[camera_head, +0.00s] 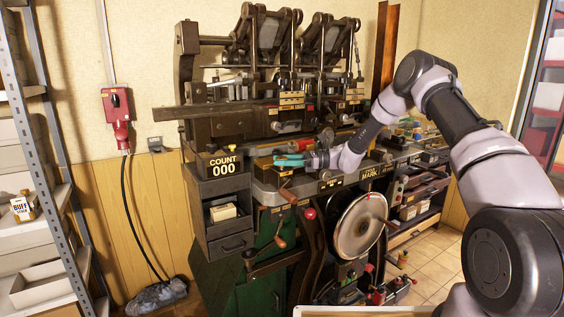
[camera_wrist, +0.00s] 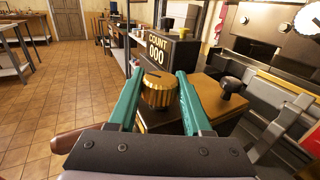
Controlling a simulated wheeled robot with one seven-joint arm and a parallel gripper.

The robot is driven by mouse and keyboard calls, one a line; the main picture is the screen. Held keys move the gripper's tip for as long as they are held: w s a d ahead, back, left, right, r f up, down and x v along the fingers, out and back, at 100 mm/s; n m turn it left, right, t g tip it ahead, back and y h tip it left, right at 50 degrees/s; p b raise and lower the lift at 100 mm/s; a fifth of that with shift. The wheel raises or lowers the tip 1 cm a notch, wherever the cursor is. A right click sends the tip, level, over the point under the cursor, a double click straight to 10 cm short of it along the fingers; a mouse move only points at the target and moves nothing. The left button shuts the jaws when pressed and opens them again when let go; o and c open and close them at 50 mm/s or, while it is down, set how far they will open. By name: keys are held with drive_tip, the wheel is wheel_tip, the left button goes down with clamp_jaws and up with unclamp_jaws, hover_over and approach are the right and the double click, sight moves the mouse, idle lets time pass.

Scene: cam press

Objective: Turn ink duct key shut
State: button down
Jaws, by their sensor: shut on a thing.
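The ink duct key appears to be the ribbed brass knob (camera_wrist: 158,91) in the wrist view. A dark line marks its flat top. My gripper (camera_wrist: 159,76) has one teal finger on each side of the knob and is shut on it. In the head view my gripper (camera_head: 278,160) reaches in from the right at the left end of the press bench, low in front of the upper machinery. I cannot make out the knob there.
A black knob (camera_wrist: 231,88) on a brown block stands right of my gripper. The COUNT 000 box (camera_head: 222,165) is close on the left. A handwheel (camera_head: 360,225) and a red-knobbed lever (camera_head: 310,214) are below. Open tiled floor (camera_wrist: 60,95) lies left in the wrist view.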

sight(282, 158)
drive_tip(key=n+g+h, duration=0.1)
drive_tip(key=n+g, duration=0.1)
drive_tip(key=g, duration=0.1)
drive_tip(key=n+g+h, duration=0.1)
drive_tip(key=n+g, duration=0.1)
drive_tip(key=g, duration=0.1)
drive_tip(key=shift+w+r+n+g, duration=0.1)
drive_tip(key=shift+n+g, duration=0.2)
drive_tip(key=shift+g, duration=0.1)
drive_tip(key=shift+g+h, duration=0.3)
drive_tip(key=shift+c, duration=1.6)
unclamp_jaws()
drive_tip(key=shift+r, duration=0.1)
wheel_tip(282, 158, up, 10)
drive_tip(key=shift+f, duration=0.1)
